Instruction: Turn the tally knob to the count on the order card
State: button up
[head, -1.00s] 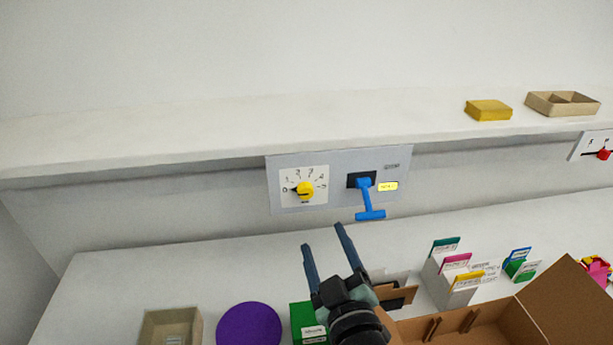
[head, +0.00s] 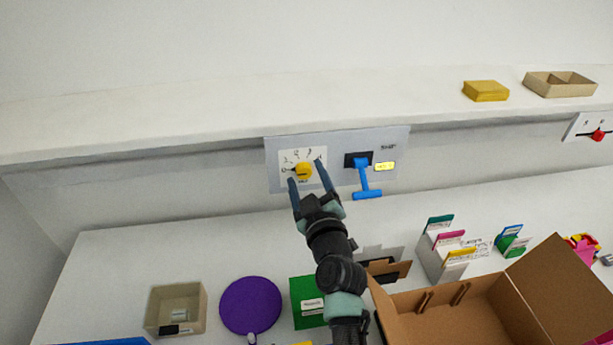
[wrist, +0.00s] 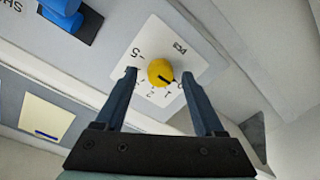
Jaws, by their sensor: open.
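The yellow tally knob (head: 304,171) sits on a white dial plate on the grey wall panel (head: 338,135). Its dark pointer points left toward the 0 in the head view. The wrist view shows the knob (wrist: 160,72) upside down, with the dark mark toward the low end of the scale. My gripper (head: 305,171) is open, one finger on each side of the knob. In the wrist view, gaps show between the knob and my gripper's fingers (wrist: 159,73). I cannot tell which card is the order card; no count is readable.
A blue T-handle (head: 366,180) and a lit yellow label (head: 384,167) are right of the knob. A shelf (head: 200,118) juts out above. On the counter are a purple disc (head: 250,305), a beige bin (head: 175,308), a card holder (head: 445,255) and an open carton (head: 450,305).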

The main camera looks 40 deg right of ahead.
jog(key=shift+w, duration=0.1)
jog(key=shift+c, duration=0.3)
grip_shut()
